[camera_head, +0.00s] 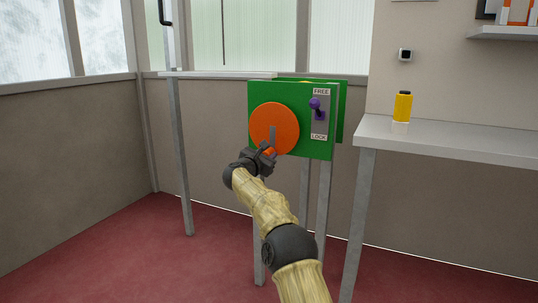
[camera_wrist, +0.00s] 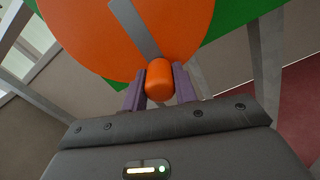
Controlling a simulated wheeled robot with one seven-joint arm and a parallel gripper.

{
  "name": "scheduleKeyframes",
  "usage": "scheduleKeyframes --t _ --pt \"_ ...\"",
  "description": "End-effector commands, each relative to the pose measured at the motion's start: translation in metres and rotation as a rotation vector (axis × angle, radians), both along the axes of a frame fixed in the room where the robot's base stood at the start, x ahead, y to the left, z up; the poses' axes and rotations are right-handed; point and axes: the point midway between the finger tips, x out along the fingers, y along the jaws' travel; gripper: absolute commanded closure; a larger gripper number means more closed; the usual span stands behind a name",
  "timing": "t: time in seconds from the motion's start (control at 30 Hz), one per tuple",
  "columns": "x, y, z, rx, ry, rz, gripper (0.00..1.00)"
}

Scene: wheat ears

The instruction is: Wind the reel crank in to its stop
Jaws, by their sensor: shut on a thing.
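The reel is an orange disc (camera_head: 267,122) on the front of a green box (camera_head: 310,146). A grey crank arm (camera_head: 272,135) runs down from about the disc's middle to an orange crank handle (camera_head: 270,152). My gripper (camera_head: 266,153) is shut on this handle, at the disc's lower edge. In the wrist view the orange handle (camera_wrist: 159,79) sits between the two purple fingers, with the grey crank arm (camera_wrist: 134,29) rising up and left across the disc. A purple lever (camera_head: 315,104) on a grey plate marked FREE above and LOCK below points up toward FREE.
A grey bench (camera_head: 450,140) stands at the right, with a yellow and black bottle-like object (camera_head: 402,107) on it. A narrow shelf (camera_head: 215,74) is behind the box at the left. Thin legs stand below the box. The red floor (camera_head: 120,250) at the left is clear.

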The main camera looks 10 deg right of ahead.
Motion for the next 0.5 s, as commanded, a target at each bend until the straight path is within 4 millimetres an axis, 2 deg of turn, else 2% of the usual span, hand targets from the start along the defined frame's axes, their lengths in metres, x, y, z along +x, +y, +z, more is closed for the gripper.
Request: scheduleKeyframes --t 0.2,0.5 --pt "0.005 0.007 0.000 0.122 -0.087 -0.006 1.00" --pt "0.005 0.018 0.004 0.202 -0.141 -0.001 1.00"
